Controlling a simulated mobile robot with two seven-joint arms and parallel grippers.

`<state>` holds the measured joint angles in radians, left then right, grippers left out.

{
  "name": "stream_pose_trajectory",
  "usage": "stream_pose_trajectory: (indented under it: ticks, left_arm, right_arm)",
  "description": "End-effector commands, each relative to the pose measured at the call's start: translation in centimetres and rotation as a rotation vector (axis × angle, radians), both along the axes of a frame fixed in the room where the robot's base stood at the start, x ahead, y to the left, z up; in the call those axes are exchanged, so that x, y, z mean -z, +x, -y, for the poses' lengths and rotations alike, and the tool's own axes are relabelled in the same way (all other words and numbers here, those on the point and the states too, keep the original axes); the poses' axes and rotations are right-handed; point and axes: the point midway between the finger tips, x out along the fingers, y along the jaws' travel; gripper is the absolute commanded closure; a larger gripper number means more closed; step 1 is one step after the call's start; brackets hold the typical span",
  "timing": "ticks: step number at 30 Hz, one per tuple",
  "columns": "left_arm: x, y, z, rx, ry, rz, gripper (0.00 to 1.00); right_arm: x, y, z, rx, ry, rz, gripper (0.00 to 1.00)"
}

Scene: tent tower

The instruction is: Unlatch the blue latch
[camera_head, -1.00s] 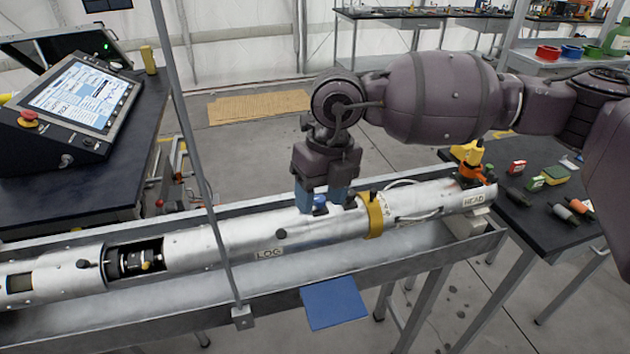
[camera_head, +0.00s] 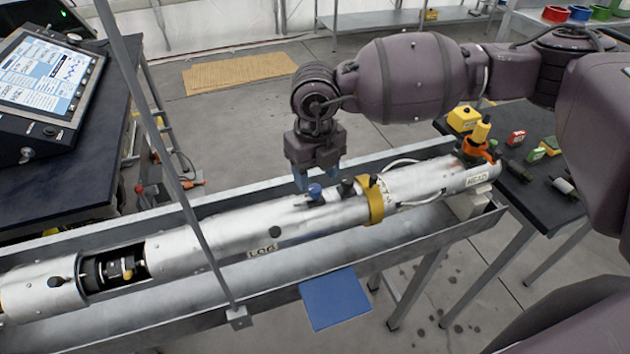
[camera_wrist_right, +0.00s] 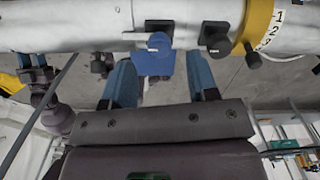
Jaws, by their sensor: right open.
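The blue latch (camera_head: 315,192) is a small blue knob on top of the silver tube (camera_head: 225,230), left of the yellow collar (camera_head: 375,200). In the right wrist view the blue latch (camera_wrist_right: 158,42) lies beyond and between my fingertips. My right gripper (camera_head: 315,178) is open and empty, just behind and above the latch, its fingers apart from it. The fingers also show in the wrist view (camera_wrist_right: 161,75). A dark gripper-like part with blue tips at the left of the wrist view may be my left gripper (camera_wrist_right: 35,62); its jaws are unclear.
Black knobs (camera_head: 346,187) stand close beside the latch. The tube lies in a long metal trough (camera_head: 270,285) with a thin upright post (camera_head: 165,130) in front. A blue plate (camera_head: 335,298) hangs at the trough's front edge. A console (camera_head: 45,85) stands at left.

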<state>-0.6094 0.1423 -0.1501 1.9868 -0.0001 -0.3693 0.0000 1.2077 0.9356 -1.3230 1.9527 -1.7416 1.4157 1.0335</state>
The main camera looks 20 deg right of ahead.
Motion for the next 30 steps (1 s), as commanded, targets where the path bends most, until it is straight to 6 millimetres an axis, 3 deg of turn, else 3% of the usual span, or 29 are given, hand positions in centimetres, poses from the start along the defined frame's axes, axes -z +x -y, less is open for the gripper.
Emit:
stream_pose_trajectory:
  ticks: [9, 20, 27, 30]
  left_arm:
    - [-0.7, 0.6, 0.1, 0.003, -0.001, 0.013, 0.57]
    - [-0.9, 0.7, 0.1, 0.004, 0.000, 0.018, 0.57]
    - [-0.9, 0.7, 0.1, 0.004, 0.000, 0.017, 0.57]
    - [-0.8, 0.6, 0.1, 0.003, 0.001, 0.015, 0.57]
  right_arm:
    - [3.2, 0.0, 0.0, 0.000, 0.000, 0.000, 0.46]
    - [3.5, 0.0, 0.0, -0.001, 0.001, 0.001, 0.48]
    - [3.5, 0.0, 0.0, -0.001, 0.001, 0.001, 0.85]
    - [3.5, 0.0, 0.0, -0.001, 0.001, 0.001, 0.96]
